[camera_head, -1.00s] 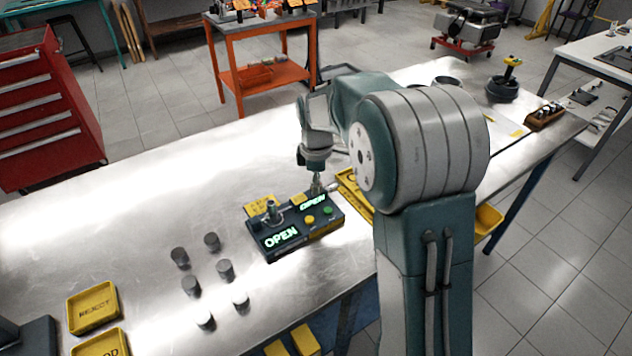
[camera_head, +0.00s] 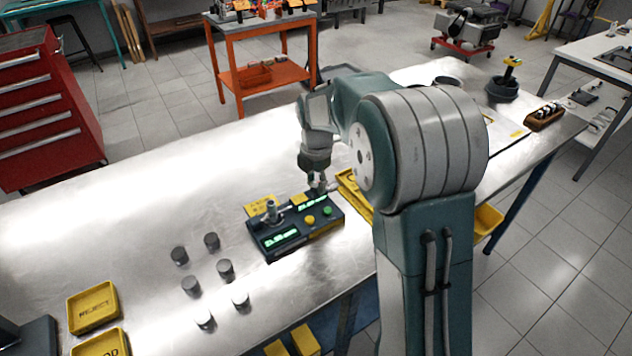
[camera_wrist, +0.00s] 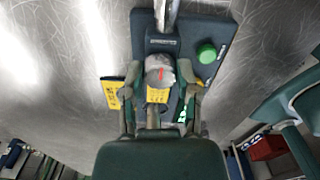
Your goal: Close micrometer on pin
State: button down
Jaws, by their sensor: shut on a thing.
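The dark gauge box (camera_head: 292,246) stands on the metal bench with two green displays showing digits, too small to read surely. It has a yellow and a green button on its right part. The micrometer (camera_head: 321,187) is at the box's far right side, partly hidden by my gripper (camera_head: 317,180). In the wrist view, my gripper (camera_wrist: 160,84) has its fingers either side of the micrometer's silver round thimble (camera_wrist: 158,66), which bears a red line, and is shut on it. A pin between the micrometer's faces cannot be made out.
Several grey cylindrical pins (camera_head: 225,269) stand on the bench left of the box. Yellow REJECT (camera_head: 94,307) and second (camera_head: 100,343) trays lie at the lower left. A yellow tray (camera_head: 352,192) is close right of the box. The bench's back left is clear.

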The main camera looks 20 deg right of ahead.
aim_at(316, 182)
dwell(0.6)
jog(key=shift+c, duration=1.8)
grip_release()
jog(key=shift+w+f, duration=0.1)
notch_tip(316, 182, up, 12)
jog(key=shift+w, duration=0.1)
